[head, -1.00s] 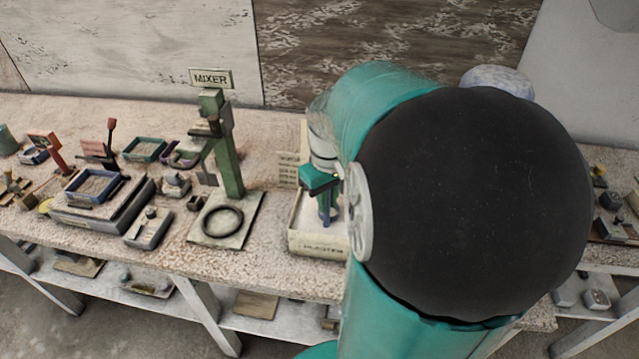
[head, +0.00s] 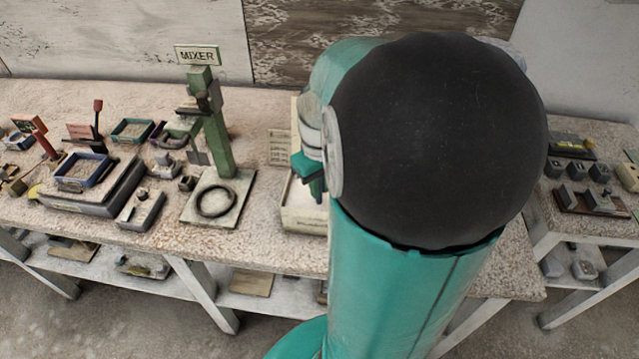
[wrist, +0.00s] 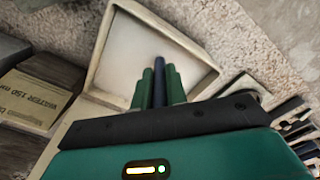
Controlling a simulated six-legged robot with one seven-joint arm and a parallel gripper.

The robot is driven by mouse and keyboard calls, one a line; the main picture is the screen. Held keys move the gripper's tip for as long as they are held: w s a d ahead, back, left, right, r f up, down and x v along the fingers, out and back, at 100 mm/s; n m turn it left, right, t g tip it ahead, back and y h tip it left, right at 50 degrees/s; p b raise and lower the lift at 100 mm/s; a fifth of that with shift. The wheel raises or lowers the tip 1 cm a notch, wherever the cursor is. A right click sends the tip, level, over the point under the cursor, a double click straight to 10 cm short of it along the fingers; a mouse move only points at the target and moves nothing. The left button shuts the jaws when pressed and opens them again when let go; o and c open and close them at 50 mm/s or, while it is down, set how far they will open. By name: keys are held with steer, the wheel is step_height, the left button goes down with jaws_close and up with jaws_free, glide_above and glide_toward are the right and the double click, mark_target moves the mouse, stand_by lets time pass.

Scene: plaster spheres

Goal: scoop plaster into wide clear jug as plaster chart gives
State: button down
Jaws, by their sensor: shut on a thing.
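My gripper (wrist: 160,88) is shut on a narrow dark blue piece (wrist: 160,70), which looks like a handle between the green fingers. What lies below it is hidden. In the head view my gripper (head: 315,187) points down over the plaster box (head: 302,222), partly covered by my arm. The plaster box is pale and square, open on top, and white inside; its rim shows in the wrist view (wrist: 102,50). A chart card (head: 279,148) stands behind the box, and the wrist view shows a printed card (wrist: 36,98) reading "WATER 150". I cannot make out the wide clear jug.
A green mixer (head: 215,130) with a ring on its base plate (head: 240,185) stands left of the box. A scale-like stand with a blue tray (head: 84,172) is farther left. A second bench (head: 585,225) with small blocks is at the right. My arm hides the middle.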

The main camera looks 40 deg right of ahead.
stand_by(0.3)
steer(key=shift+r, duration=5.05)
